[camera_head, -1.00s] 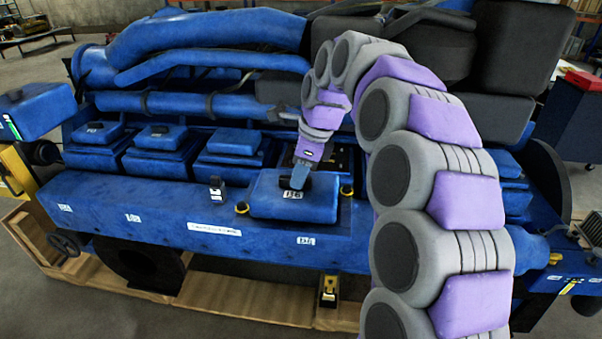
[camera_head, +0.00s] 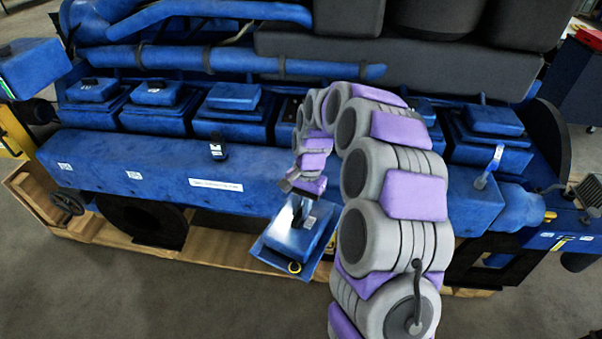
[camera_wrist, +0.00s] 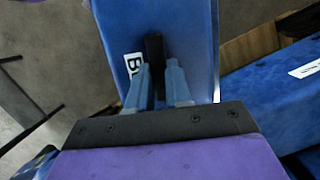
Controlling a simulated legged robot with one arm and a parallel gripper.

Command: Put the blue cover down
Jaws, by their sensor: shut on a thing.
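In the wrist view the two fingers of my gripper (camera_wrist: 154,88) flank the black handle (camera_wrist: 154,50), and the blue cover (camera_wrist: 190,30) fills the upper middle. A white label shows beside the handle, partly hidden by a finger. I see no support touching the cover.
The blue engine (camera_head: 150,160) stands behind, with several capped blocks in a row. A wooden pallet (camera_head: 215,257) lies beneath it. Open grey floor (camera_head: 150,300) lies in front. A wheel valve (camera_head: 68,203) sticks out at left and a yellow-tipped fitting (camera_head: 549,216) at right.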

